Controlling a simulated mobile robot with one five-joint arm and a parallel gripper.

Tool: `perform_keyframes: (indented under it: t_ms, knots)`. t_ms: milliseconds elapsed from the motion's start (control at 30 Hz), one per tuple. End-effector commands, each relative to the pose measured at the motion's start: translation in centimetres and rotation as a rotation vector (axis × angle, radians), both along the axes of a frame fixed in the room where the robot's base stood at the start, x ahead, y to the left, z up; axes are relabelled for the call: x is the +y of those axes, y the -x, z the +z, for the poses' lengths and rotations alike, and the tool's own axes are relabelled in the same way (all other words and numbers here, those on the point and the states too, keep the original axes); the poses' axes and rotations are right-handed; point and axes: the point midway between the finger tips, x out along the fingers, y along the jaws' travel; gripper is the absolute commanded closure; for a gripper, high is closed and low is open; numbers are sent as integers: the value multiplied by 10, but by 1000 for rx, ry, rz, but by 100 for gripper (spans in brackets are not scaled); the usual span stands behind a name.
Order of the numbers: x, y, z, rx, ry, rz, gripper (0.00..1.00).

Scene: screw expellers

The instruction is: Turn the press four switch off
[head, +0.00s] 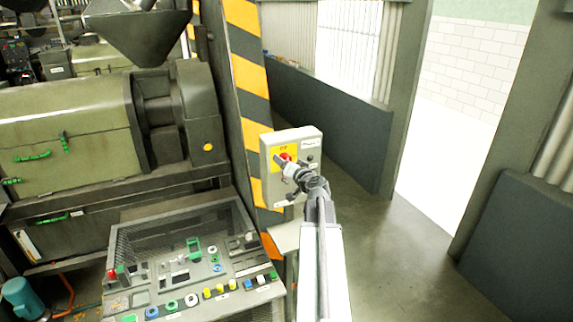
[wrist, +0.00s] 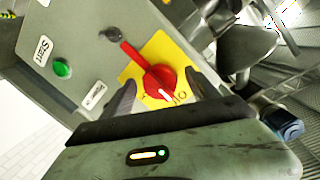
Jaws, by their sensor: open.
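The switch is a red rotary knob (head: 285,157) on a yellow plate, on the front of a grey control box (head: 313,146). In the wrist view the red knob (wrist: 160,81) has a white mark and a red bar reaching to the upper left across the yellow plate (wrist: 156,50). My gripper (head: 291,170) is at the box front, just below the knob in the head view. In the wrist view my gripper (wrist: 162,84) is open, with one finger on each side of the knob. I cannot tell whether the fingers touch it. The plate's lettering is partly hidden.
The box also carries a green button (wrist: 62,68) beside a Start label (wrist: 43,50). A striped post (head: 252,75) stands just left of the box. A sloped console (head: 190,255) with several buttons is lower left, before a green press (head: 75,125). Floor to the right is clear.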

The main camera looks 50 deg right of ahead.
Motion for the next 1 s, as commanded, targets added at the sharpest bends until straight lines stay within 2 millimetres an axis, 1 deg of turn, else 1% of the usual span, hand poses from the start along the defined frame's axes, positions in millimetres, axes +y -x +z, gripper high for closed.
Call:
perform_keyframes:
  t_ms: [167, 400, 500, 567, 1000]
  knots:
    - [7, 16, 3, 0, 0, -1, 31]
    - [26, 59, 10, 0, 0, -2, 31]
    - [30, 70, 12, 0, 0, 0, 31]
    - [31, 72, 11, 1, 1, 2, 31]
    - [30, 70, 10, 1, 0, 3, 31]
